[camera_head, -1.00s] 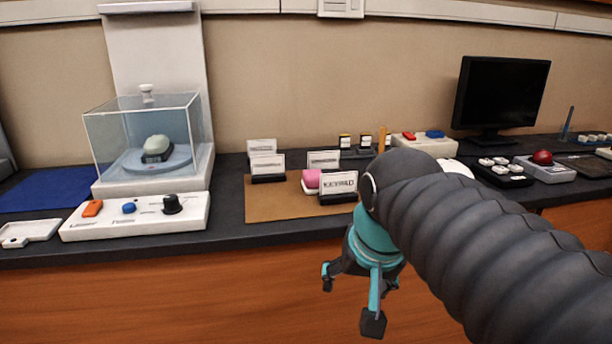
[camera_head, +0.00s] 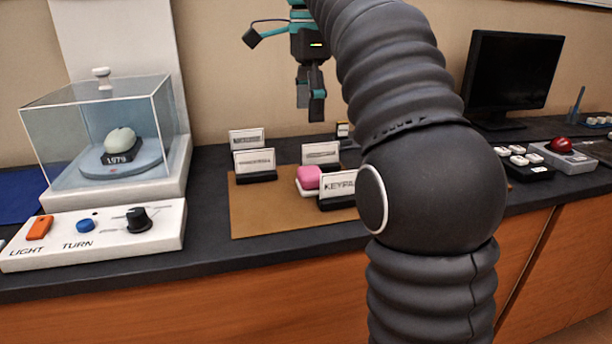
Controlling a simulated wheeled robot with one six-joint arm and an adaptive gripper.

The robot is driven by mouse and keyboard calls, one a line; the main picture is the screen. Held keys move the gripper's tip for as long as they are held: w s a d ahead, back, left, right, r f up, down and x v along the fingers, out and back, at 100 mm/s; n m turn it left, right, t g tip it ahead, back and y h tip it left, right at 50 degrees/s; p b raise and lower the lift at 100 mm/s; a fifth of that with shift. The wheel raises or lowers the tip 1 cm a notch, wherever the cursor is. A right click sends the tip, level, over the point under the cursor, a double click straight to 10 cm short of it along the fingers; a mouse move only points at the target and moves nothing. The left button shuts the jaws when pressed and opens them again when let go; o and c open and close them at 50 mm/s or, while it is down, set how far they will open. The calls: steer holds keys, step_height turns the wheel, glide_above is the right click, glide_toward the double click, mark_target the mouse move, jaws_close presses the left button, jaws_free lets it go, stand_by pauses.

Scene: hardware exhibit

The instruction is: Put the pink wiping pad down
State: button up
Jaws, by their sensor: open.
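The pink wiping pad (camera_head: 309,177) rests on a small white base on the brown mat (camera_head: 262,216). A card reading "KEYPA…" (camera_head: 338,187) stands in front of its right side and hides part of it. My gripper (camera_head: 283,70) is open and empty, raised above the counter near the back wall. It hangs above the pad in the picture, clear of it.
Several white label cards (camera_head: 254,162) stand on the mat. A glass case (camera_head: 105,135) and a control panel (camera_head: 95,233) stand at left. A monitor (camera_head: 512,72) and a red-button box (camera_head: 562,150) stand at right. My arm hides the counter's middle right.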

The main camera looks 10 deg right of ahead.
steer(key=b, duration=0.4)
glide_above(310, 171)
steer(key=f, duration=0.7)
steer(key=shift+s+a+f, duration=0.15)
steer(key=shift+s+f, duration=0.05)
steer(key=shift+s, duration=0.05)
steer(key=shift+w+d+f+b, duration=0.15)
steer(key=shift+f+b, duration=0.45)
steer(key=shift+f, duration=1)
steer(key=shift+d+f+b, duration=0.1)
steer(key=shift+f+b, duration=0.45)
steer(key=shift+f, duration=1)
steer(key=c, duration=0.9)
steer(key=shift+o, duration=0.2)
steer(key=shift+r, duration=0.1)
steer(key=shift+r, duration=0.5)
steer(key=r+p, duration=0.1)
steer(key=r, duration=0.1)
steer(key=d+r+p, duration=0.1)
steer(key=r, duration=0.1)
steer(key=s+d+r+p, duration=0.2)
steer(key=d+r, duration=0.4)
steer(key=d, duration=0.4)
steer(key=shift+s, duration=0.55)
